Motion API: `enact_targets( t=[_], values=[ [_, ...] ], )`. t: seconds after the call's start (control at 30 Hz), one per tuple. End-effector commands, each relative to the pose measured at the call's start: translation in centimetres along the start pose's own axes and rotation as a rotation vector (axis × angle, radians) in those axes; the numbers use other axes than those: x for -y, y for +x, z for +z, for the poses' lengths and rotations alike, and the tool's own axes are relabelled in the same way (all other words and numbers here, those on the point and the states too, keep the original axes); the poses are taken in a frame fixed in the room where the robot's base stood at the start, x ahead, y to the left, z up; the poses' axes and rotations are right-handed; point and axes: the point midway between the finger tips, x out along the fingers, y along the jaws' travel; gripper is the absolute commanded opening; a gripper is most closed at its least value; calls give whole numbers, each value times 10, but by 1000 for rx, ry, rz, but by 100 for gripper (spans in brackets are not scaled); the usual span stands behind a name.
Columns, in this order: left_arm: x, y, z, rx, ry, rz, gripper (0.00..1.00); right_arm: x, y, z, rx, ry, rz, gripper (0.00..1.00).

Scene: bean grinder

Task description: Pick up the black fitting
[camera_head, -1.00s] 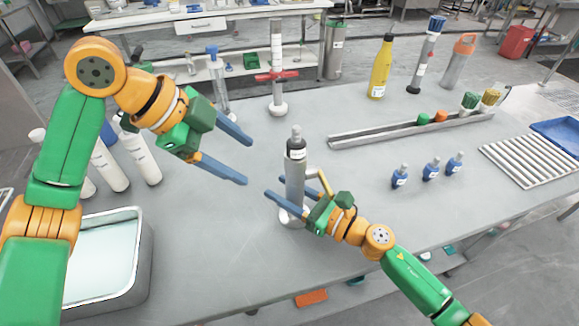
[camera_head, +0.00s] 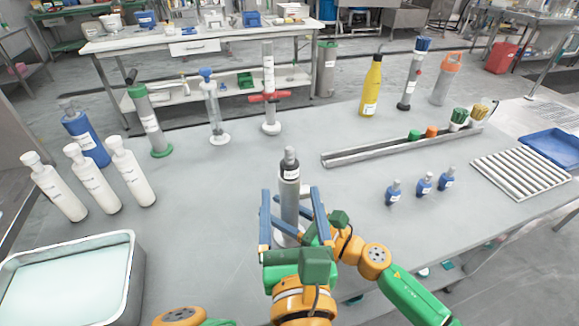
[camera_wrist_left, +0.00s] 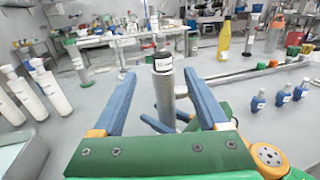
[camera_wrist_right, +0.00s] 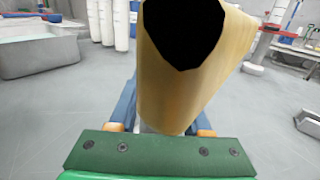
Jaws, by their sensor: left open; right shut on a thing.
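A grey upright cylinder (camera_head: 290,205) stands near the front of the table, with a black labelled fitting (camera_head: 289,171) and a grey knob at its top. The fitting also shows in the left wrist view (camera_wrist_left: 163,63). My left gripper (camera_head: 290,194) is open, its blue fingers on either side of the cylinder, below the fitting; contact cannot be told. My right gripper (camera_head: 312,230) is low at the cylinder's right side, partly hidden by the left one. It is shut on a tan handle (camera_wrist_right: 190,75), which fills much of the right wrist view and has a dark opening.
White bottles (camera_head: 92,180) and a metal basin (camera_head: 125,265) are at left. A grey rail (camera_head: 400,146), small blue bottles (camera_head: 425,184) and a roller rack (camera_head: 520,175) are at right. The tabletop left of the cylinder is clear.

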Motion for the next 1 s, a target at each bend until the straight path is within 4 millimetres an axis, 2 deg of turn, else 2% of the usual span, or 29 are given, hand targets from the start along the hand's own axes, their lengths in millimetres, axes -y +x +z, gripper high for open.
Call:
enact_targets(
  t=[0.13, 0.33, 0.5, 0.6, 0.8, 1.0],
  values=[
    [-2, 35, 1, 3, 0, 8, 76, 0, 0, 0, 1, 0, 1, 0],
    [0, 65, 3, 3, 1, 6, 76, 0, 0, 0, 0, 0, 1, 0],
    [3, 99, 7, 2, 2, 7, 76, 0, 0, 0, 0, 0, 1, 0],
    [3, 108, 6, 0, 0, 4, 76, 0, 0, 0, 0, 0, 1, 0],
    [4, 110, 6, 0, 0, 3, 76, 0, 0, 0, 0, 0, 1, 0],
    [4, 109, 6, 0, 0, 3, 22, 0, 0, 0, 0, 0, 1, 0]
  ],
)
